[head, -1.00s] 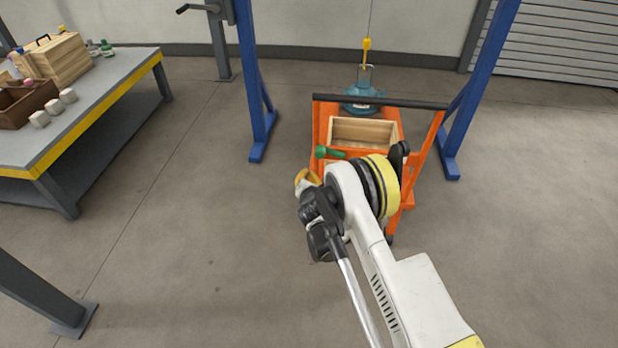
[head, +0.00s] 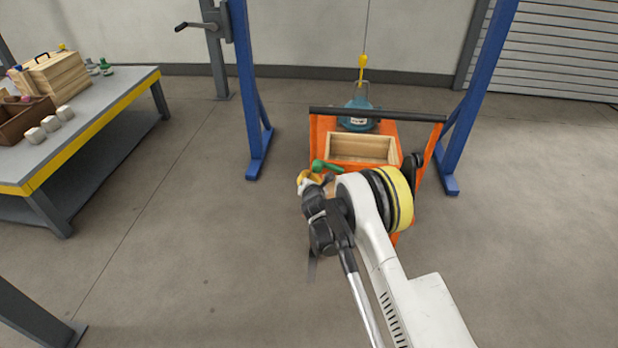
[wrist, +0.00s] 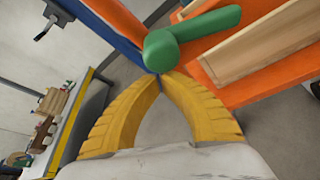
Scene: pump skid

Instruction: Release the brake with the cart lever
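The orange cart (head: 387,142) stands under the blue frame, with a dark push bar across its top. Its green lever (head: 325,166) sits at the cart's near left side. In the wrist view the lever (wrist: 195,34) has a rounded end toward my fingers and an arm reaching right. My gripper (head: 305,178) is at the lever's near side. In the wrist view its yellow fingertips (wrist: 160,74) meet, with the lever's rounded end right at the tips. Nothing shows between the fingers. I cannot tell whether they touch the lever.
A wooden box (head: 362,148) sits on the cart, with a blue-green hook-topped object (head: 358,116) behind it under a yellow hook (head: 362,62). Blue posts (head: 250,90) stand on both sides. A workbench (head: 100,120) is at left. Floor between is clear.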

